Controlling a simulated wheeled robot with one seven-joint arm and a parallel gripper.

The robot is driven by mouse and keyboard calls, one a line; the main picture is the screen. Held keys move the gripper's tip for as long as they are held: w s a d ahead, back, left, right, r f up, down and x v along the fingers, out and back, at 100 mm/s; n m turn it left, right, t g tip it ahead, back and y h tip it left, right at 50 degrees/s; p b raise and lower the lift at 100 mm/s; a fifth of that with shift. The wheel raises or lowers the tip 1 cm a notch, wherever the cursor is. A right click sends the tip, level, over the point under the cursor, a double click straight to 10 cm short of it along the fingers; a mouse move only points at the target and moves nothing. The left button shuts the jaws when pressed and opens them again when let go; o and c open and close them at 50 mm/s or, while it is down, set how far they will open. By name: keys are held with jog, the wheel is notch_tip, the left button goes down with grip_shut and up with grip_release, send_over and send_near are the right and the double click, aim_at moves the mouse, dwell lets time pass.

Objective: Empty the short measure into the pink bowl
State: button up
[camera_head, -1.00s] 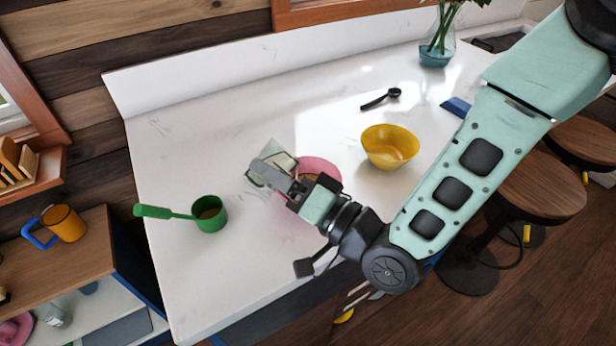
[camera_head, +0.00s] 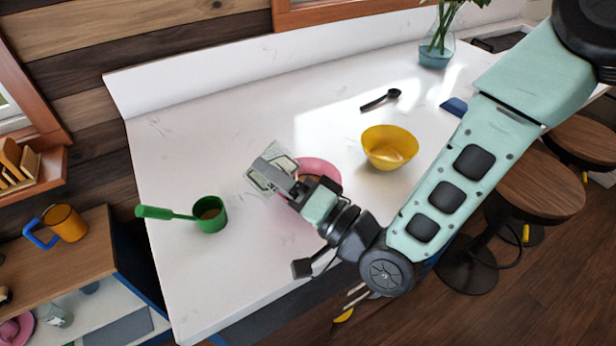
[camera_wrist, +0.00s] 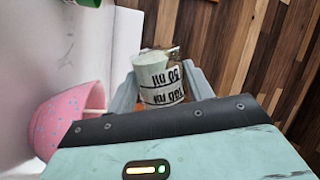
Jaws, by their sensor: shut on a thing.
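My gripper (camera_head: 280,176) is shut on a short clear measure (camera_head: 271,167) with dark markings. The measure is tilted and held above the counter, at the upper left of the pink bowl (camera_head: 322,168). In the wrist view the measure (camera_wrist: 160,90) sits between the fingers, with black "50 ml" and "100 ml" lettering upside down and something pale inside. The speckled pink bowl (camera_wrist: 70,118) is to its left there, apart from it. My gripper and wrist hide much of the bowl in the head view. I cannot tell how much the measure holds.
A green handled cup (camera_head: 210,226) with brown contents stands left on the white counter (camera_head: 240,285). A yellow bowl (camera_head: 375,140) stands right of the pink one.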

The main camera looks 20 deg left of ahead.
jog(key=shift+r+m+p, duration=0.35)
jog(key=shift+m+p, duration=0.2)
jog(key=shift+m, duration=0.15)
jog(key=shift+w+d+r+m+t+b, duration=0.3)
jog(key=shift+w+d+m+t, duration=0.2)
jog(key=shift+w+m, duration=0.4)
dwell(0.8)
jog(key=shift+r+m+t, duration=0.3)
jog(key=shift+m, duration=0.8)
jog(key=shift+w+d+f+m+b, duration=0.1)
jog(key=shift+f+m+b, duration=0.1)
jog(key=shift+m+b, duration=0.35)
